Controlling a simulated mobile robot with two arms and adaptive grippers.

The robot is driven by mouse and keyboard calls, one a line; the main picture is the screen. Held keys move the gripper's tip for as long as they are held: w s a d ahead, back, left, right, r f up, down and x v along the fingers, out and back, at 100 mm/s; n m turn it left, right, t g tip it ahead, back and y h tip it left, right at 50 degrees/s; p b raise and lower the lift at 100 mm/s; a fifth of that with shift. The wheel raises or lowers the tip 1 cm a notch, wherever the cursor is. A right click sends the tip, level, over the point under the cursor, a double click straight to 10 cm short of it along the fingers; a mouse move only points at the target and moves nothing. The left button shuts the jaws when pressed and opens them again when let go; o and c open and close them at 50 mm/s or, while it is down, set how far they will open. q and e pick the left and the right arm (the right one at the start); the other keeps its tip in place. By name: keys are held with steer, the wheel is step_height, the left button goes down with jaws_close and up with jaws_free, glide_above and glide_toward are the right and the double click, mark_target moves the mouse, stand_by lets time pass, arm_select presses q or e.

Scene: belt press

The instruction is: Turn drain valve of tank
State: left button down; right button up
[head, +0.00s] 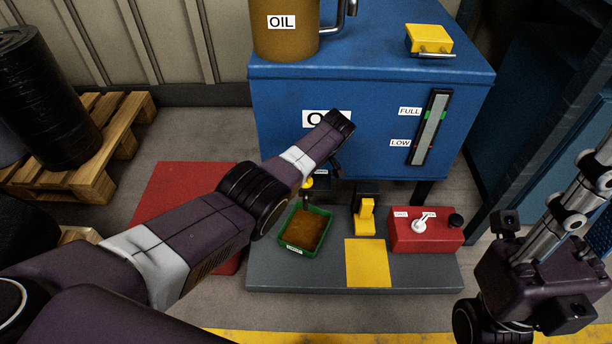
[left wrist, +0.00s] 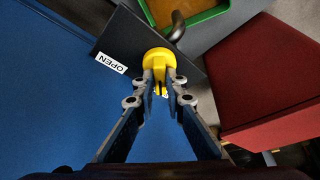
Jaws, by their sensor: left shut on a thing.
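The yellow valve handle (left wrist: 157,58) is between my left gripper's fingertips (left wrist: 162,80) in the left wrist view. The gripper is shut on it. In the head view a bit of the yellow handle (head: 307,183) shows low under the blue tank (head: 375,95), beside my left wrist; the fingers are mostly hidden there. A white "OPEN" label (left wrist: 111,63) sits on a dark plate next to the handle. A dark curved spout (left wrist: 177,26) shows beyond the handle. My right gripper (head: 578,205) is at the right edge of the head view, its fingertips out of sight.
A green tray (head: 288,238) with brown liquid stands below the valve on a grey platform (head: 420,277). A yellow pedal-like part (head: 366,218) and a red box (head: 440,238) with a white lever stand to its right.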

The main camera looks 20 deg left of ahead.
stand_by(0.3)
arm_select(q)
steer(key=c, duration=2.3)
jaws_free()
steer(key=shift+o, duration=0.2)
steer(key=shift+r, duration=0.1)
steer(key=shift+d+r, duration=0.25)
steer(key=shift+r, duration=0.25)
steer(key=v, duration=1)
steer(key=shift+s+r, duration=0.25)
steer(key=shift+r, duration=0.05)
steer(key=shift+d, duration=0.15)
